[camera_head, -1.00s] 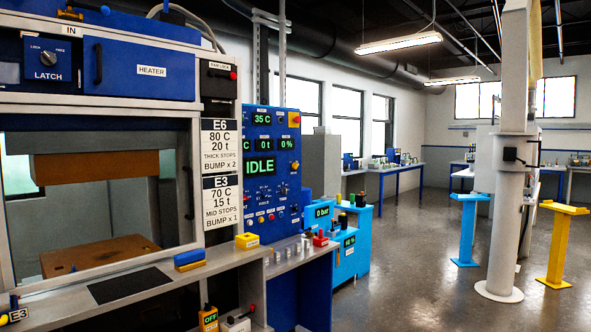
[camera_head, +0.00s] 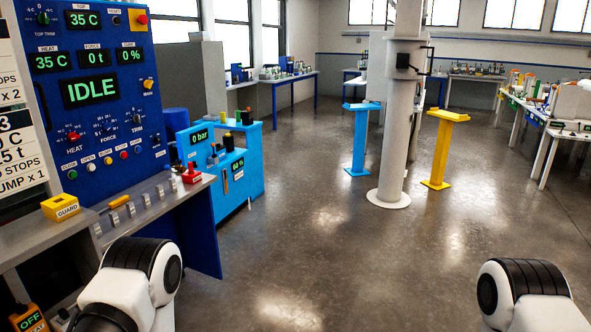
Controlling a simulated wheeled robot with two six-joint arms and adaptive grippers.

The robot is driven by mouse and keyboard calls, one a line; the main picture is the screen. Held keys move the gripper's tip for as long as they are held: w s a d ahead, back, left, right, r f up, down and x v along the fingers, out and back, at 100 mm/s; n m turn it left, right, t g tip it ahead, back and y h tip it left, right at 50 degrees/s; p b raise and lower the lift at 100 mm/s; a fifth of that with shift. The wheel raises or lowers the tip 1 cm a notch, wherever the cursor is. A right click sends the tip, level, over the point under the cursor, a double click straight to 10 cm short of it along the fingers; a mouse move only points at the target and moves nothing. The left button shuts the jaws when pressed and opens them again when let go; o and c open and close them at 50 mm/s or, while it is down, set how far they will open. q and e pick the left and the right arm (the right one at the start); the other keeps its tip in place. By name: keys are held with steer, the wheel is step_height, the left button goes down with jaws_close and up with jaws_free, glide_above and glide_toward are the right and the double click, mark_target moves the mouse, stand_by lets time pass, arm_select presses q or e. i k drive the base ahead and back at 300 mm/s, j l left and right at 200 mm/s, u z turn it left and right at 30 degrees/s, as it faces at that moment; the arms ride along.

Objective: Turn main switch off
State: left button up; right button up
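The blue control panel (camera_head: 98,110) stands at the left with its screen reading IDLE. The main switch (camera_head: 148,85) is a small yellow-orange knob labelled MAIN on the panel's right side, below the number displays. Its exact setting is too small to tell. The displays are lit and show 35 C, 0 t and 0 %. Parts of both my arms show at the bottom edge, apart from the panel. Neither gripper is in view.
A grey ledge with a yellow GUARD block (camera_head: 60,207) and several small levers runs below the panel. A red emergency button (camera_head: 142,19) is above the switch. A light-blue unit (camera_head: 225,165) stands beside it. A white column (camera_head: 396,140) rises from open floor.

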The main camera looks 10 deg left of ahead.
mark_target(148, 84)
steer(key=i, duration=0.7)
steer(key=i+u, duration=0.1)
steer(key=i, duration=0.65)
steer(key=i+l, duration=0.15)
steer(key=i, duration=0.55)
steer(key=i+l+u, duration=0.15)
steer(key=i, duration=0.55)
